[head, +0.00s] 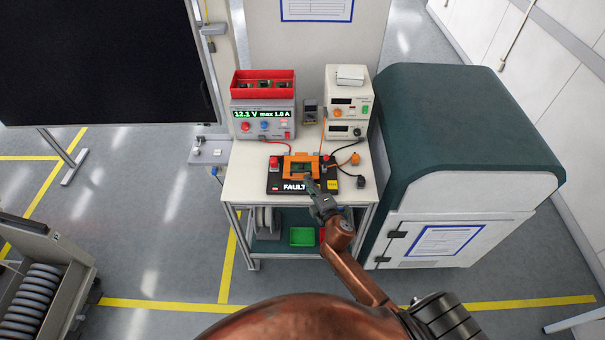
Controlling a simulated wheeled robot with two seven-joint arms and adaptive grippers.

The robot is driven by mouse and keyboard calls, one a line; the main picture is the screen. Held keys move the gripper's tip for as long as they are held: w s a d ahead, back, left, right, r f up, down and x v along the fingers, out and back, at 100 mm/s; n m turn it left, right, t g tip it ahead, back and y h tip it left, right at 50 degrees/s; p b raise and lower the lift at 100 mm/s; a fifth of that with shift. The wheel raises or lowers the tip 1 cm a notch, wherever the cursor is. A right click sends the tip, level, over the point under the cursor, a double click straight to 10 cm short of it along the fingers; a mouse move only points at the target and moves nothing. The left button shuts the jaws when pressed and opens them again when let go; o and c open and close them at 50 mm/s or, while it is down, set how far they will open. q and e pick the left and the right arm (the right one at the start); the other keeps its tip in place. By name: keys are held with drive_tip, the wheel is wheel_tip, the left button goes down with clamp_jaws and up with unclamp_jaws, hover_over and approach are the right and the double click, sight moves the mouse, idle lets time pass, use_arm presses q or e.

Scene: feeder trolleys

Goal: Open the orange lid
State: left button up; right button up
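The orange lid (291,160) belongs to a black test fixture (274,187) on the white workbench. It appears as an orange frame around a dark green middle; whether it lies flat or is raised is too small to tell. My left gripper is not in view.
A power supply (264,122) with a red bin (263,82) on top stands at the back left of the bench. A white instrument (347,101) stands at the back right. Cables run to the fixture. A large green cabinet (455,125) stands close to the right.

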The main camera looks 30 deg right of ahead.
sight(302, 171)
drive_tip(key=w, duration=0.3)
drive_tip(key=w+f, duration=0.1)
drive_tip(key=w, duration=0.2)
drive_tip(key=shift+w+d+f, duration=0.1)
drive_tip(key=shift+d, duration=0.05)
drive_tip(key=shift+c, duration=0.7)
clamp_jaws()
